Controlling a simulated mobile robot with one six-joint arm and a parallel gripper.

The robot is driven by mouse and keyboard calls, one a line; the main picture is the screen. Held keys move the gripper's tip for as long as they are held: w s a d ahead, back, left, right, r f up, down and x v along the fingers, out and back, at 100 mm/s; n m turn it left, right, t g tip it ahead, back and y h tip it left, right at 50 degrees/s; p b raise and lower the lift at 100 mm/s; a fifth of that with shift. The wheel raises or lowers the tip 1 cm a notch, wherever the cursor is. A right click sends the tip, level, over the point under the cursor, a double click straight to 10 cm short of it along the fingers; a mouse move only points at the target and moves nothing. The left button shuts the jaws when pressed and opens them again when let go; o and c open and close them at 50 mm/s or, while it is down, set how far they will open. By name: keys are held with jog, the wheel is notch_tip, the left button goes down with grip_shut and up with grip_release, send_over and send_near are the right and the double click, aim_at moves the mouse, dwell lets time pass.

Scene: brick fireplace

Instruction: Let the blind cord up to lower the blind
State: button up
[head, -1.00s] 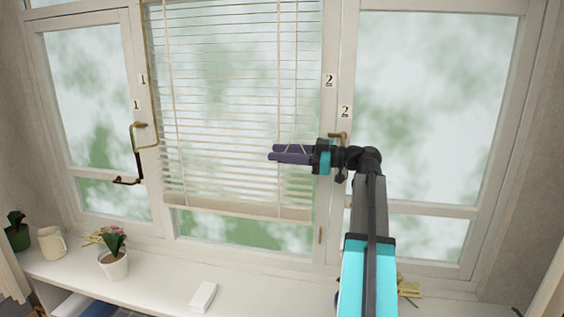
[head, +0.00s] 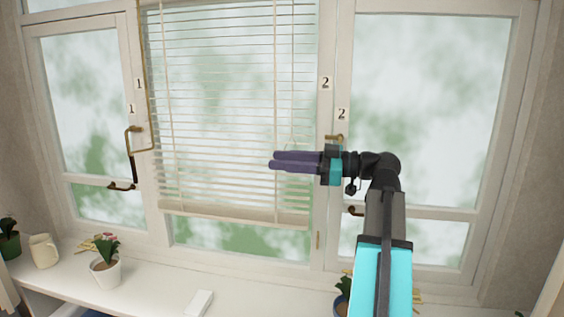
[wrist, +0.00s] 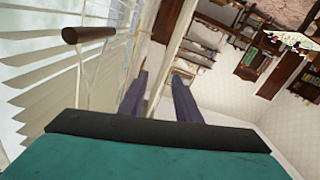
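The white slatted blind (head: 230,110) hangs over the middle window pane. Its bottom rail (head: 235,218) sits above the sill, with bare glass below. A thin pale cord (head: 292,70) hangs in front of the slats on the right and meets the area of my gripper (head: 270,159). In the wrist view, a brown wooden cylinder (wrist: 88,34) with cord (wrist: 80,75) stands left of my gripper (wrist: 160,75), beside the slats (wrist: 40,75). My gripper's two purple fingers are apart with nothing visible between them. The cord's lower end is hidden in the head view.
A brass fitting (head: 335,137) is on the frame just above my wrist.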

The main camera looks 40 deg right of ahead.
jog(key=shift+s+a+r+b, duration=0.1)
jog(key=shift+s+a+b, duration=0.1)
jog(key=shift+s+a, duration=0.45)
jog(key=shift+s+a+r+b, duration=0.15)
jog(key=shift+s+a, duration=0.1)
jog(key=shift+s, duration=0.85)
jog(key=shift+s+a+b, duration=0.2)
jog(key=shift+s+a, duration=0.25)
jog(key=shift+s, duration=0.4)
